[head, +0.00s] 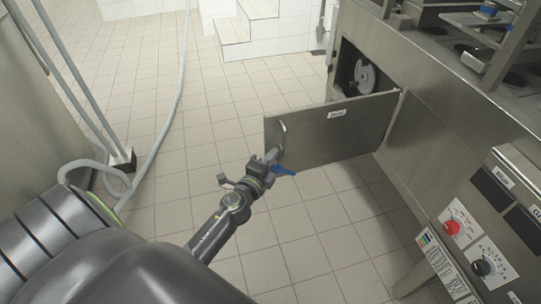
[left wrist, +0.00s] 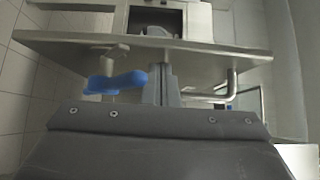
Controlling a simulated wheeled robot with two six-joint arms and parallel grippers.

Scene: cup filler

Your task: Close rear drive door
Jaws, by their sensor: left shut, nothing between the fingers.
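The rear drive door (head: 335,132) is a flat steel panel standing open, swung out from the machine's side over the floor. A curved metal handle (head: 282,136) is on its face near the free edge. The drive opening (head: 365,70) is uncovered, with a pale wheel (head: 364,76) inside. My left gripper (head: 273,155) is shut and empty at the door's lower free corner, close to the handle; contact cannot be told. In the left wrist view the door (left wrist: 220,54) crosses ahead of the fingers (left wrist: 160,86), with the handle (left wrist: 228,92) to the right. A blue lever-like part (left wrist: 115,82) is left of the fingers.
The steel machine (head: 440,110) fills the right side, with a control panel of red and black knobs (head: 452,228). A hose (head: 178,90) and white steps (head: 250,30) are farther off.

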